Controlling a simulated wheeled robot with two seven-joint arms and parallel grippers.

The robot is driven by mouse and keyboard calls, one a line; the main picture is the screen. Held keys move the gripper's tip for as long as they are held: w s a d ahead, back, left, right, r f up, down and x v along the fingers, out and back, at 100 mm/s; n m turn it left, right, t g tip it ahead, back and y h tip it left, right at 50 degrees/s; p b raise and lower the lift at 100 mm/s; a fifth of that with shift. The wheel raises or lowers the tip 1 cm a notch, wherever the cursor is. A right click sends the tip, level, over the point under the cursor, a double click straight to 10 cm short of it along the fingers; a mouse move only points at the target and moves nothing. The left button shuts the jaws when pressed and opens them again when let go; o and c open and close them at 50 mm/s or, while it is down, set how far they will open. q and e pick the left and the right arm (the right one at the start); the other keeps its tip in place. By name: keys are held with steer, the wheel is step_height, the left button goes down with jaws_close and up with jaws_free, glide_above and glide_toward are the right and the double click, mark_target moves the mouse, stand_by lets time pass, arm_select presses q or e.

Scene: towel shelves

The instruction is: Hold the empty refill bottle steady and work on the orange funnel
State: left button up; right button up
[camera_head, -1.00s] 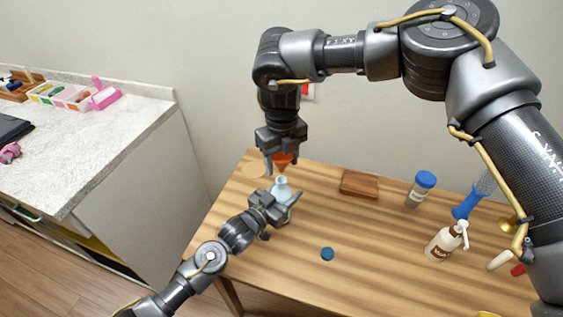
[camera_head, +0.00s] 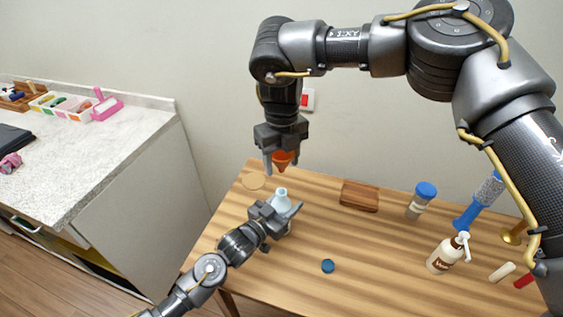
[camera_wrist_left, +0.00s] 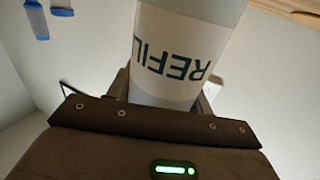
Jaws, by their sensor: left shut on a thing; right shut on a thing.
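The refill bottle (camera_head: 281,197) is pale, with an open neck, and stands on the wooden table. My left gripper (camera_head: 284,212) is shut around its body; the left wrist view shows the bottle's "REFILL" label (camera_wrist_left: 175,55) close up between the fingers. The orange funnel (camera_head: 283,161) is held spout down by my right gripper (camera_head: 282,160), which is shut on it. The funnel is above the bottle's neck and apart from it, with a visible gap. The gripper's fingers partly hide the funnel.
A blue cap (camera_head: 328,266) lies on the table (camera_head: 310,240). A wooden block (camera_head: 359,196), a blue-lidded jar (camera_head: 421,200), a pump bottle (camera_head: 448,252) and a blue-handled brush (camera_head: 478,202) are to the right. A speckled counter (camera_head: 90,160) is at left.

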arm_select(q)
steer(key=o, duration=1)
steer(key=shift+o, duration=0.2)
steer(key=v, duration=1.2)
steer(key=shift+a+f, duration=0.1)
arm_select(e)
steer(key=shift+a, duration=0.1)
